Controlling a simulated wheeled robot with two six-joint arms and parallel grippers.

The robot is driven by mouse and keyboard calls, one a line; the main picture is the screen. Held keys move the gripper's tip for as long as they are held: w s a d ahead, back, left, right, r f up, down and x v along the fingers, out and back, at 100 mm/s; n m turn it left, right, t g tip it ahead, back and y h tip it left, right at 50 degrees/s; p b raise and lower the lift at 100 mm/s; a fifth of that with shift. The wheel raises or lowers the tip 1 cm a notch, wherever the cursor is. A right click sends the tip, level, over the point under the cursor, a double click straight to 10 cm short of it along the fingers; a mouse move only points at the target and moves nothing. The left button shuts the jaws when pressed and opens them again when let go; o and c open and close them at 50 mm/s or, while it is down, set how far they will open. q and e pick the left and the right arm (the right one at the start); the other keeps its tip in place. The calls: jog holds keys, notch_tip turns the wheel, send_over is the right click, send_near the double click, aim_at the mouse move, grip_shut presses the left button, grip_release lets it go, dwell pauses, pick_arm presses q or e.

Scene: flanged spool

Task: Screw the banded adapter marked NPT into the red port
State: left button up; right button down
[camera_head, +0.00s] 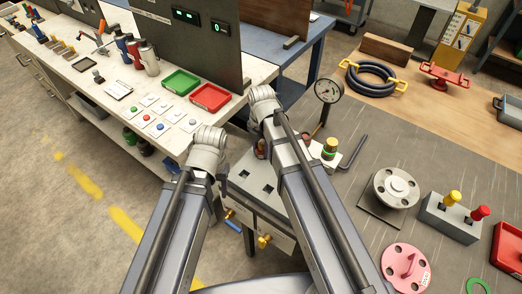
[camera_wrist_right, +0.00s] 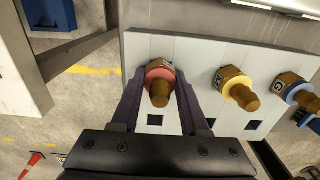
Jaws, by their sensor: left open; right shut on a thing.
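In the right wrist view, the fingers of my right gripper (camera_wrist_right: 160,98) are shut on a brass fitting (camera_wrist_right: 160,92) with a hex part and a pinkish-red ring. The dark marks on its hex are too small to read. I cannot tell whether it is seated in the pale panel (camera_wrist_right: 190,50) behind it. Similar brass fittings with a yellow ring (camera_wrist_right: 238,90) and a blue ring (camera_wrist_right: 297,92) stand to its right. In the head view, my left gripper (camera_head: 222,185) is open, beside the grey block (camera_head: 262,190). My right arm mostly hides its gripper there.
A pressure gauge (camera_head: 328,91) stands behind the block, near a banded fitting (camera_head: 330,148). Brass valves (camera_head: 264,241) stick out of the block's front.

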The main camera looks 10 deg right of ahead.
aim_at(262, 143)
jog(key=shift+r+p, duration=2.3)
jog(key=shift+r, duration=0.15)
jog(key=shift+d, duration=0.1)
